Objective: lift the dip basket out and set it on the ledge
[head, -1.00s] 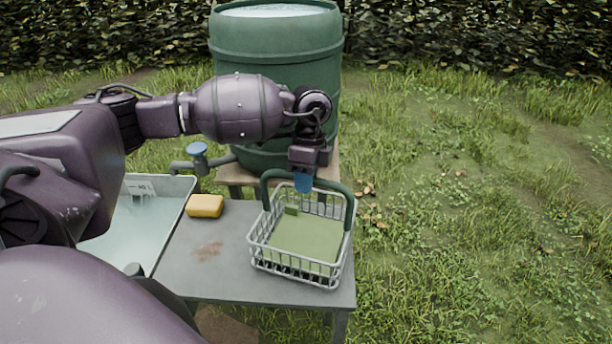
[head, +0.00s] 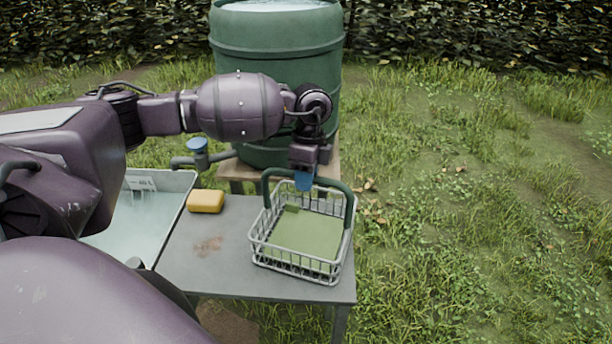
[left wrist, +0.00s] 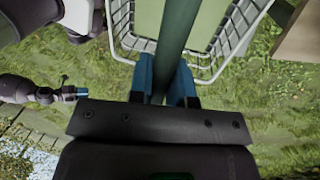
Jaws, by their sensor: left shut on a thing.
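The dip basket (head: 259,247) is a grey wire basket with a green pad in its bottom and a thick dark green handle (head: 349,206). My left gripper (head: 303,181) is shut on the handle, above the basket's far side. In the left wrist view the blue fingers (left wrist: 164,80) sit on both sides of the handle. The basket is level over the right part of the grey ledge (head: 190,262); whether it touches the ledge I cannot tell. What looks like my right gripper (left wrist: 80,92), blue-tipped, shows small at the left of the left wrist view.
A tank of cloudy liquid (head: 135,225) stands left of the ledge. A yellow sponge-like block (head: 205,201) lies on the ledge. A green barrel (head: 275,60) on a wooden stand and a blue-knobbed tap (head: 197,146) are behind. Grass is open to the right.

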